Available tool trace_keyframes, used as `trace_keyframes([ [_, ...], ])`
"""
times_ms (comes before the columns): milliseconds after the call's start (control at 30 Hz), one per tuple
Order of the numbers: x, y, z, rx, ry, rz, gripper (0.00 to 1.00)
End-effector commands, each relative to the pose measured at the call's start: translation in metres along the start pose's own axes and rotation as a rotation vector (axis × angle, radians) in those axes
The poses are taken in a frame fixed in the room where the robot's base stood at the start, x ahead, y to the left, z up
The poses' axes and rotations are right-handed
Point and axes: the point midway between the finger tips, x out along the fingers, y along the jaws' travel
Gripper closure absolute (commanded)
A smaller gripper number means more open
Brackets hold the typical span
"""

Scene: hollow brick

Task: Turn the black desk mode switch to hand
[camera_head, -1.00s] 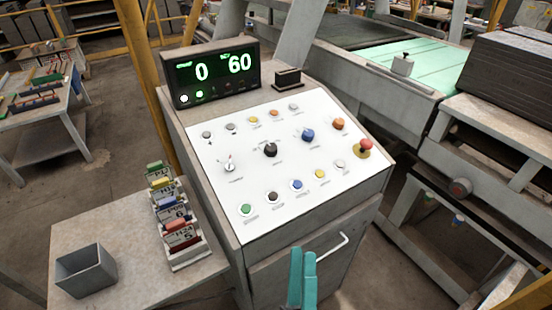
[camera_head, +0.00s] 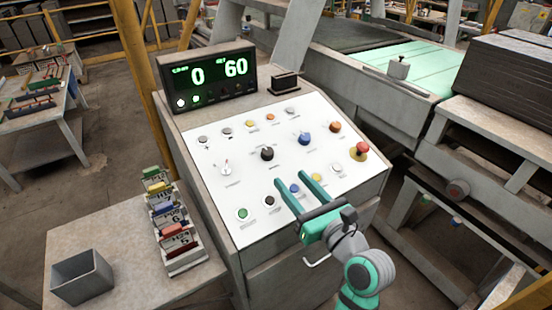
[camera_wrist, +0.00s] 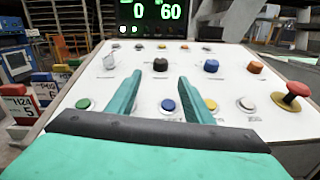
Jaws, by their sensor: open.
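The black mode switch (camera_head: 267,153) is a round knob in the middle of the white sloped desk panel (camera_head: 215,160). It also shows in the wrist view (camera_wrist: 160,65), ahead of and between my fingers. My gripper (camera_head: 294,182) is open and empty, with two teal fingers reaching over the lower part of the panel. In the wrist view my gripper (camera_wrist: 158,88) has its fingers pointing toward the black switch, short of it and apart from it. The panel's lettering is too small to read.
A blue knob (camera_head: 305,138) sits right of the black switch, and a red mushroom button (camera_head: 360,148) at the right edge. Several push buttons line the panel. A display (camera_head: 210,77) reading 0 and 60 stands behind. A side table at left holds tags and a grey bin (camera_head: 82,277).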

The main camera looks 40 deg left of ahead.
Motion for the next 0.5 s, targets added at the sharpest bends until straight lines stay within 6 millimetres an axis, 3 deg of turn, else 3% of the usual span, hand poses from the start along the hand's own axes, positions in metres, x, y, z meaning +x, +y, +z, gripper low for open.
trace_keyframes([
  [267, 0.022, -0.005, 0.001, -0.021, 0.014, -0.011, 0.53],
  [500, 0.063, -0.008, 0.001, -0.021, 0.013, -0.014, 0.53],
])
